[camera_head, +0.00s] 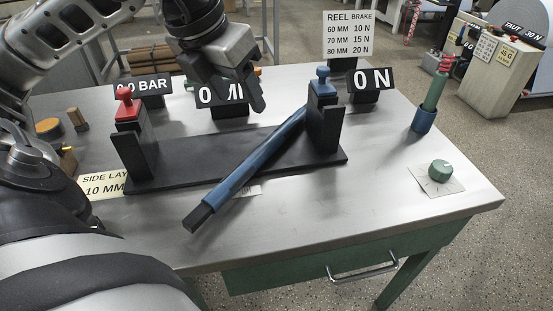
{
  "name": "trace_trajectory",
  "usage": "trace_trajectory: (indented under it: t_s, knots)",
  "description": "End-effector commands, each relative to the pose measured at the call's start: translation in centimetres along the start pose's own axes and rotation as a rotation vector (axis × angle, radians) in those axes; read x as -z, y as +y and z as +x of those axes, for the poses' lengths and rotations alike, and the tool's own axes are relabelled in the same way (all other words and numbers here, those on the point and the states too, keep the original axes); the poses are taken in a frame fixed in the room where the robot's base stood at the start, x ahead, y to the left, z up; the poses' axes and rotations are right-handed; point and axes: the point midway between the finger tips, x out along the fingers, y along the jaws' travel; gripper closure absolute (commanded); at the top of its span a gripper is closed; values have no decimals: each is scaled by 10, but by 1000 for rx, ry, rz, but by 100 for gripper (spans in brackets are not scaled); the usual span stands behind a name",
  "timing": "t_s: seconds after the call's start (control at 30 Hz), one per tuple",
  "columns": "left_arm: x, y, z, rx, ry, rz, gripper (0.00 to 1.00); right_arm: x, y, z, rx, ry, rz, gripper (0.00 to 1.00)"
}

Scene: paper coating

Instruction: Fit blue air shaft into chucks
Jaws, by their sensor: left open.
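The blue air shaft (243,174) lies diagonally across the black chuck stand (200,156). Its dark square near end points to the front left, past the stand's front edge. Its far end is beside the right chuck (324,122), which has a blue knob; I cannot tell whether it touches or sits in that chuck. The left chuck (133,137), with a red knob, stands apart from the shaft. My left gripper (238,104) is open and empty above the back of the stand, away from the shaft. My right gripper is out of view.
Displays reading 0.0 BAR (143,87) and 0 N (371,83) stand behind the stand. A green and red rod in a blue cup (423,121) and a green knob (440,170) are at the right. The front right of the steel table (370,205) is clear.

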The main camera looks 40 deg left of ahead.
Motion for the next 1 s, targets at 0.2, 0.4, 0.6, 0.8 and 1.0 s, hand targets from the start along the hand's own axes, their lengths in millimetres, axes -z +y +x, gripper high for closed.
trace_trajectory:
  t_s: [0.2, 0.4, 0.6, 0.8, 1.0]
  knots:
    - [9, 16, 22, -73, -26, -23, 44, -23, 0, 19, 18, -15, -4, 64]
    - [9, 19, 54, -76, -21, -24, 44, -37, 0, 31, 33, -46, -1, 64]
    - [8, 21, 96, -73, -20, -24, 44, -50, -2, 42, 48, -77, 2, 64]
    - [6, 23, 120, -74, -24, -23, 44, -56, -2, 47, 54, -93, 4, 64]
    - [5, 22, 135, -71, -23, -23, 44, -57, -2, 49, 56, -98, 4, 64]
